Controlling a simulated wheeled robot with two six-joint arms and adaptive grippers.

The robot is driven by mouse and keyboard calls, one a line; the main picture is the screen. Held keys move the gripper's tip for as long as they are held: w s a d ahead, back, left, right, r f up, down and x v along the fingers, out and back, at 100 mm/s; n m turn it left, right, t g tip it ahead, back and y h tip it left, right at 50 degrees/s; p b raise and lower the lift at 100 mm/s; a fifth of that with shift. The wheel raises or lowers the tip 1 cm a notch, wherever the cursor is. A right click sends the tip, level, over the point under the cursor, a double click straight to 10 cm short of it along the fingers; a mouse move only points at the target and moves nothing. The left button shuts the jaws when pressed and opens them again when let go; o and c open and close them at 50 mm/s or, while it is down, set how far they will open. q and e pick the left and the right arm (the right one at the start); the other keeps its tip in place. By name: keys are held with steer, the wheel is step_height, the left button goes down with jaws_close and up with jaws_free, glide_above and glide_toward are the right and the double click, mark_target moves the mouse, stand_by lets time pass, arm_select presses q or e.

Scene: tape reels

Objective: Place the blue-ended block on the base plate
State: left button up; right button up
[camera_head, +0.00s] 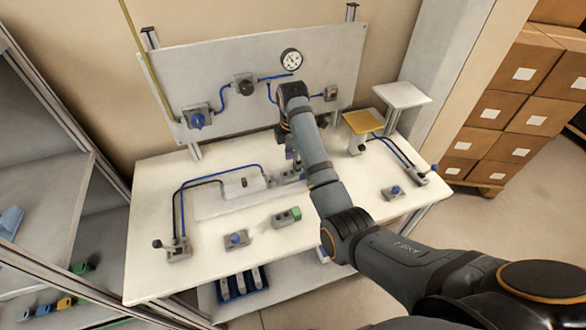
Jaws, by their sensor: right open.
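The base plate (212,209) is a thin pale sheet lying on the white table, with a white body on it. A small grey block with a bluish end (284,177) is at the plate's right end, partly hidden by my right arm. It looks like the blue-ended block. My right gripper (291,158) points down just above and behind this block, mostly hidden by my forearm. It is open; whether its fingers touch the block cannot be told. A grey block with a green end (287,217) lies in front of the plate. My left gripper is out of view.
An upright panel (330,62) with a gauge and blue tubes stands behind the table (150,275). A yellow-topped stand (363,121) is at back right. A shelf (45,185) stands left.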

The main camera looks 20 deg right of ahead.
arm_select(q)
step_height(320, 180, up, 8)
steer(key=p, duration=0.6)
arm_select(e)
step_height(320, 180, up, 8)
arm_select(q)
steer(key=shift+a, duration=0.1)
arm_select(e)
steer(key=shift+s, duration=0.1)
